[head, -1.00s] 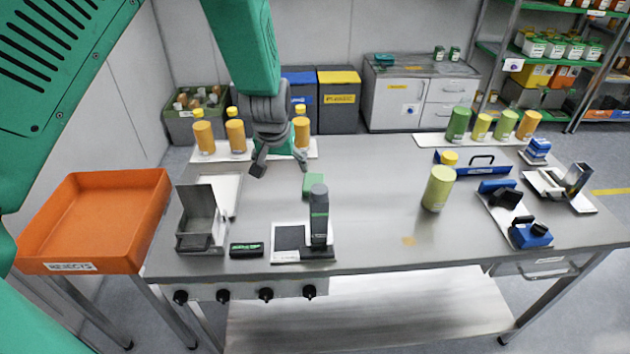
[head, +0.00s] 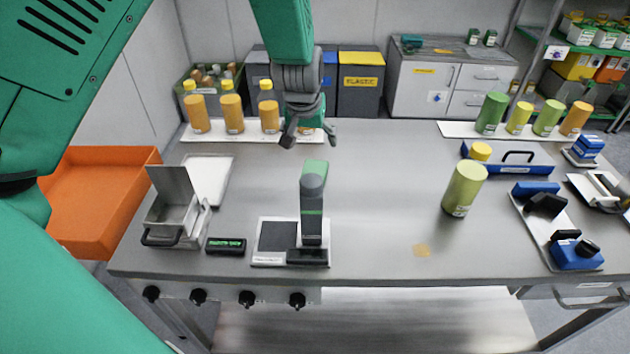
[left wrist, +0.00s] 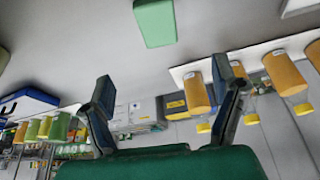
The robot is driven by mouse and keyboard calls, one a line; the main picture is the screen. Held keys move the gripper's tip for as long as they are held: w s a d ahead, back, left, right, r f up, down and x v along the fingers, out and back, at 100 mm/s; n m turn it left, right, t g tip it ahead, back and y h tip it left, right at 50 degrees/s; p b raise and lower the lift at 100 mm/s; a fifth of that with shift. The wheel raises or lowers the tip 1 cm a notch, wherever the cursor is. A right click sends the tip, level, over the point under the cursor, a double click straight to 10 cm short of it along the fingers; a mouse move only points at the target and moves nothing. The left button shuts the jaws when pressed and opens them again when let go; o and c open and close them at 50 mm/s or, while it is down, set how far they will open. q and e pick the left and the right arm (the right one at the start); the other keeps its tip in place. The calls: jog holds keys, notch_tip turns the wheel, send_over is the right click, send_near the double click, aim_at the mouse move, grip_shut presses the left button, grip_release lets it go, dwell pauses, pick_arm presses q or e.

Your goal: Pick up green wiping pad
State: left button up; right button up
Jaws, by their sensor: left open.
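The green wiping pad (head: 314,168) lies on the steel table in the head view, partly hidden behind an upright dark handheld device (head: 312,212). In the left wrist view the pad (left wrist: 155,22) is a plain green block near the top edge, beyond the fingertips. My left gripper (head: 310,138) is open and empty, fingers pointing down, farther back on the table than the pad and apart from it. In the left wrist view both fingers of the gripper (left wrist: 164,92) are spread with nothing between them. My right gripper is in neither view.
Orange-filled bottles (head: 231,114) stand on a white strip just left of my left gripper. A metal box (head: 172,222) and a black-green block (head: 226,246) are at front left. A green-yellow bottle (head: 464,190) stands right of centre. The table between is clear, with an orange smudge (head: 422,251).

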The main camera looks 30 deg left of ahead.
aim_at(314, 171)
pick_arm(q)
jog(key=x, duration=0.6)
jog(key=b+x, duration=0.1)
jog(key=x, duration=0.2)
jog(key=shift+d+f, duration=0.2)
jog(key=shift+f, duration=0.2)
jog(key=shift+w+a+f, duration=0.1)
jog(key=shift+a+f, duration=0.15)
jog(key=shift+f, duration=0.25)
jog(key=x, duration=0.4)
jog(key=shift+w+d+f+p, duration=0.15)
jog(key=shift+d+f+p, duration=0.1)
jog(key=shift+f+p, duration=0.1)
jog(key=shift+a, duration=0.1)
jog(key=shift+a, duration=0.1)
jog(key=shift+f, duration=0.25)
jog(key=c, duration=1.3)
jog(key=shift+c, duration=0.2)
